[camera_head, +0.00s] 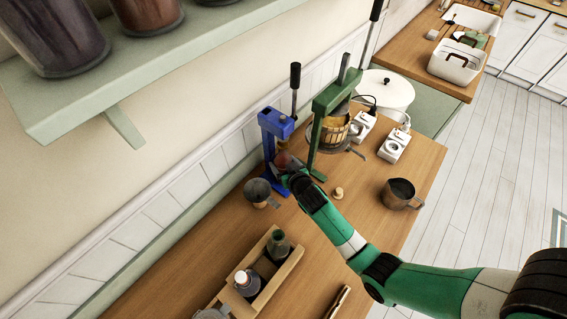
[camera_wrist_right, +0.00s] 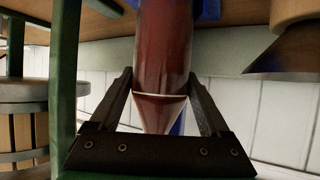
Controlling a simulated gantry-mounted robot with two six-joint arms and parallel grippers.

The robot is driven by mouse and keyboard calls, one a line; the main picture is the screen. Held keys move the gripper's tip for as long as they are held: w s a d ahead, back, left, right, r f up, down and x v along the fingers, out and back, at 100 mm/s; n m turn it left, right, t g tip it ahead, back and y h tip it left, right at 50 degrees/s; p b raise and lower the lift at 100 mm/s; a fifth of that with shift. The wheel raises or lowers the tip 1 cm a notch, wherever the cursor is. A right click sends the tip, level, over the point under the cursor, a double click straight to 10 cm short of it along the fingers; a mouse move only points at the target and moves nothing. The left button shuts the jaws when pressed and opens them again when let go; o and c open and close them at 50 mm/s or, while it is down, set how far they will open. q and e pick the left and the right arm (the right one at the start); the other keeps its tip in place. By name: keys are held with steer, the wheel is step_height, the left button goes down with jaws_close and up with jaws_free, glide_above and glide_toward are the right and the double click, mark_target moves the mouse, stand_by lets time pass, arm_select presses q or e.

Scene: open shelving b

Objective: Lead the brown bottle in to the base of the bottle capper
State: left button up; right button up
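The blue bottle capper (camera_head: 275,125) stands upright on the wooden table near the wall, its black lever pointing up. The brown bottle (camera_head: 283,160) is at the capper's front, partly hidden by my right gripper (camera_head: 287,174). In the right wrist view the bottle (camera_wrist_right: 163,50) lies between the two dark fingers of my right gripper (camera_wrist_right: 163,100), which appear to close on its sides. Blue parts of the capper (camera_wrist_right: 207,10) show behind the bottle. I cannot tell whether the bottle's bottom touches the capper base. My left gripper is not in view.
A green press (camera_head: 322,115) with a slatted basket stands close to the right of the capper. A metal cup (camera_head: 258,190) is close on the left. A wooden crate (camera_head: 258,262) with bottles, a small wooden piece (camera_head: 338,193) and a metal mug (camera_head: 401,191) stand nearer.

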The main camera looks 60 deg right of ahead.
steer(key=shift+o, duration=1.3)
steer(key=shift+s+f, duration=0.1)
steer(key=p+v, duration=0.2)
steer(key=v, duration=0.9)
steer(key=shift+s+r+p, duration=0.15)
steer(key=shift+r+p, duration=0.05)
steer(key=shift+p, duration=0.1)
steer(key=shift+a, duration=0.1)
